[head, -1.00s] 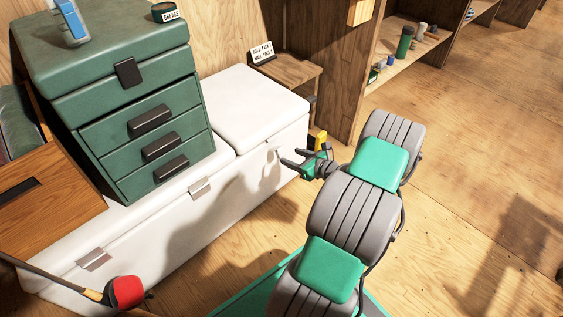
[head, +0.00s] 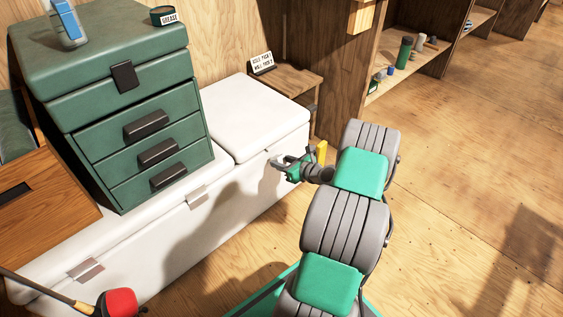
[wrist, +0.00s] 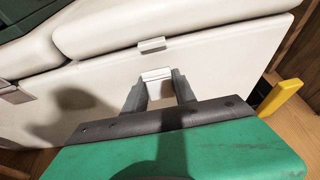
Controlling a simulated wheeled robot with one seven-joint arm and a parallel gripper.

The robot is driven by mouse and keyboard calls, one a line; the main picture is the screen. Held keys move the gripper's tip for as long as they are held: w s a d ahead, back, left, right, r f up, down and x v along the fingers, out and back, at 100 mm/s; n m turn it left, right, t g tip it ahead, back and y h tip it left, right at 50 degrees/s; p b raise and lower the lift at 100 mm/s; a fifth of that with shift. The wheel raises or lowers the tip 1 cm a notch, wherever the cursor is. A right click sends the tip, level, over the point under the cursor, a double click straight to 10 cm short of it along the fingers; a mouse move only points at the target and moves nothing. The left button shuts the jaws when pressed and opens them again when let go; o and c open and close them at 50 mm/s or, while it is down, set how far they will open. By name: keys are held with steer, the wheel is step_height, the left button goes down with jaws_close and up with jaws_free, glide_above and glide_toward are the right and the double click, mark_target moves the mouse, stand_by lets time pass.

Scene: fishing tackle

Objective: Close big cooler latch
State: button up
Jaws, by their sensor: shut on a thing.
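The big white cooler (head: 225,185) stands along the wall with its lid (head: 255,110) down. In the wrist view, a small pale catch (wrist: 151,44) sits on the lid's front edge. Below it, a pale latch flap (wrist: 156,75) lies between my fingers on the cooler's front face. My gripper (head: 276,161) is at the front of the right-hand lid section, and in the wrist view (wrist: 157,82) it is shut on the latch flap. In the head view my gripper largely hides this latch. Two other latches (head: 197,196) (head: 86,270) show farther left.
A green drawer chest (head: 120,95) stands on the cooler's left part. A yellow upright piece (head: 321,152) is close to the right of my gripper. A small wooden table (head: 285,80) stands behind. The wooden floor (head: 460,200) at right is clear.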

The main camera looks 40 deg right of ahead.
jaws_close()
